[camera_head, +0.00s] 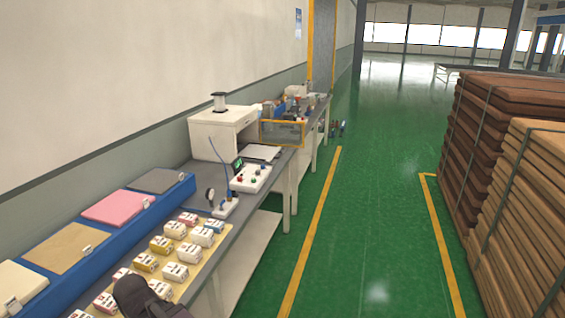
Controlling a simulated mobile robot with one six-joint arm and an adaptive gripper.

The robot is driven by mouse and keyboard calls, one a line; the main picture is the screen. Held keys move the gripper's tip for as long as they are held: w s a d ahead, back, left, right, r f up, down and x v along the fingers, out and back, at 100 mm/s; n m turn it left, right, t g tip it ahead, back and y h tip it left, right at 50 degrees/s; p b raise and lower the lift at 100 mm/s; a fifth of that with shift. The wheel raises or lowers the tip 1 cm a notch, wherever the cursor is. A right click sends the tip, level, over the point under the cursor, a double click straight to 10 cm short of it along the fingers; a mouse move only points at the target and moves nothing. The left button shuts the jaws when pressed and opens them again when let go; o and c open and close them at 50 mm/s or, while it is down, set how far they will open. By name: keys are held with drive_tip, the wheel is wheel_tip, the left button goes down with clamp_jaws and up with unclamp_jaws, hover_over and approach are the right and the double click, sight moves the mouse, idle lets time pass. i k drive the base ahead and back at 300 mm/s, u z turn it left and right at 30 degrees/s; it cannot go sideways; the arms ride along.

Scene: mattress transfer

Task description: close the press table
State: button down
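The press is a white box-shaped machine (212,136) with a short cylinder on top, standing on the long grey workbench (284,160). A flat light plate (262,152), which looks like the press table, sticks out from its right side. A white control box (251,178) with red and green buttons and a small screen stands in front of the press. A dark part of my arm or gripper (148,298) shows at the bottom edge, over the near end of the bench and well apart from the press. Its fingers cannot be made out.
Several small white and coloured boxes (176,271) cover the near bench. A blue rack (110,248) with coloured sheets runs along the wall. A small stand (224,207) with a thin upright blue rod is before the control box. Stacked brown boards (505,140) stand right; the green aisle is clear.

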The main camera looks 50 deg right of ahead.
sight(254, 152)
drive_tip(key=k, duration=0.25)
drive_tip(key=z, duration=0.55)
drive_tip(key=i, duration=0.75)
drive_tip(key=z, duration=0.95)
drive_tip(key=i, duration=0.65)
drive_tip(key=z, duration=0.4)
drive_tip(key=i, duration=2.05)
drive_tip(key=u, duration=0.35)
